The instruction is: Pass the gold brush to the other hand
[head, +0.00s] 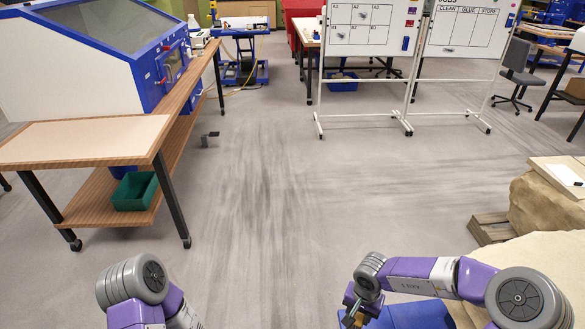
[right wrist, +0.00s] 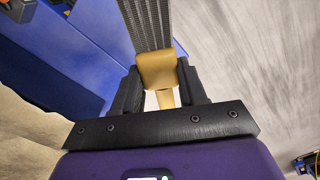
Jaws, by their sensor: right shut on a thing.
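The gold brush (right wrist: 158,70) is in my right gripper, seen best in the right wrist view. Its gold part sits between the two black fingers, and a dark ribbed part stretches away beyond it. My right gripper (head: 354,306) is shut on it at the bottom of the head view, low and right of the middle. The brush is too small there to make out clearly. My left arm comes in at the bottom left of the head view. Its gripper is below the picture edge and out of sight.
A blue surface (head: 415,316) lies beside my right gripper, next to a pale rock block (head: 540,262). A wheeled bench (head: 80,140) with a blue cabinet stands at the left. Whiteboards (head: 362,28) stand at the back. The grey floor (head: 270,190) between is clear.

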